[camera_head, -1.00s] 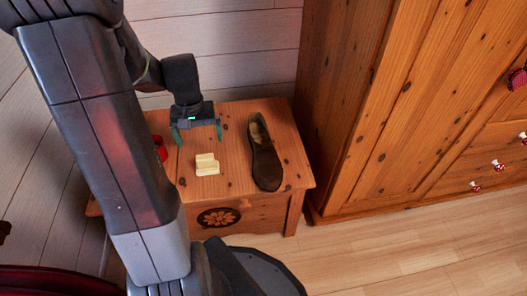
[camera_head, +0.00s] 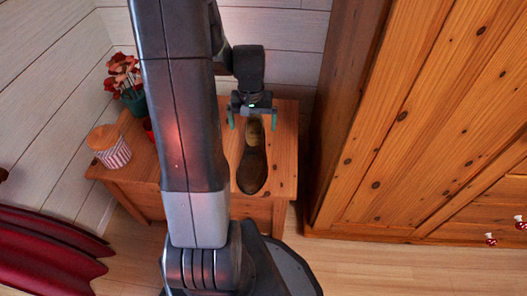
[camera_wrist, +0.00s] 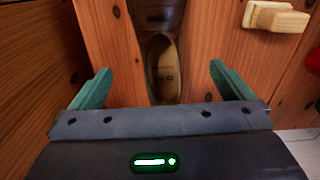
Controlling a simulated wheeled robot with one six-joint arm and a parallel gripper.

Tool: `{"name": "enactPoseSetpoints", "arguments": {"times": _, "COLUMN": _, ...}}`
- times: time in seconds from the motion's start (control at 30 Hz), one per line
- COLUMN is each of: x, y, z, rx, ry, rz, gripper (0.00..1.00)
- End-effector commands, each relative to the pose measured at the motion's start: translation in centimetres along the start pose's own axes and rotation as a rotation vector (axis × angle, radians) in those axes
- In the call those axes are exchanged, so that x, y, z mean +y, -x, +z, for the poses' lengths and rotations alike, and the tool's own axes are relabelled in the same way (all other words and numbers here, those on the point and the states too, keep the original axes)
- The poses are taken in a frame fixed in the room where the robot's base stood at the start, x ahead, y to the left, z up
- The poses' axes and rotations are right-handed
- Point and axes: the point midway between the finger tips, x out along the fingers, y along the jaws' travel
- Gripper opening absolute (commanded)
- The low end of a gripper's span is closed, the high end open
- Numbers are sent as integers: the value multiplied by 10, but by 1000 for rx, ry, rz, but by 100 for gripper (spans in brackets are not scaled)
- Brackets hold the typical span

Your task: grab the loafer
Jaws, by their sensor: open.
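The brown loafer (camera_head: 252,170) lies on the wooden bench top, its open heel end toward the wall and its toe toward the front edge. My gripper (camera_head: 252,124) is over the heel end of the loafer in the head view, its two green fingers spread on either side. In the wrist view my gripper (camera_wrist: 147,85) is open and empty, with the loafer's pale insole (camera_wrist: 162,68) between the fingers' lines and beyond them. The fingers do not appear to touch the shoe; the exact height above it is hard to tell.
The bench (camera_head: 287,150) stands beside a tall wooden wardrobe (camera_head: 400,130) on the right. A pale wooden block (camera_wrist: 275,17) lies near the loafer. Red fabric (camera_head: 45,255) is at lower left.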

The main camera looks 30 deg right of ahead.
Motion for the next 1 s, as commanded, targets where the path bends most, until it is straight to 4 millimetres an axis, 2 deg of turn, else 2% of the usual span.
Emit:
{"name": "enactPoseSetpoints", "arguments": {"times": 0.03, "x": 0, "y": -15, "z": 1, "rx": -5, "ry": 0, "rz": 0, "gripper": 100}}
{"name": "enactPoseSetpoints", "arguments": {"times": 0.1, "x": 0, "y": -30, "z": 1, "rx": -5, "ry": 0, "rz": 0, "gripper": 100}}
{"name": "enactPoseSetpoints", "arguments": {"times": 0.3, "x": 0, "y": -62, "z": 2, "rx": -4, "ry": 0, "rz": 0, "gripper": 100}}
{"name": "enactPoseSetpoints", "arguments": {"times": 0.57, "x": 1, "y": -76, "z": 3, "rx": -1, "ry": -1, "rz": 0, "gripper": 100}}
{"name": "enactPoseSetpoints", "arguments": {"times": 0.83, "x": 3, "y": -115, "z": 10, "rx": -3, "ry": 0, "rz": 0, "gripper": 100}}
{"name": "enactPoseSetpoints", "arguments": {"times": 1.0, "x": 3, "y": -122, "z": 10, "rx": 0, "ry": 0, "rz": 0, "gripper": 100}}
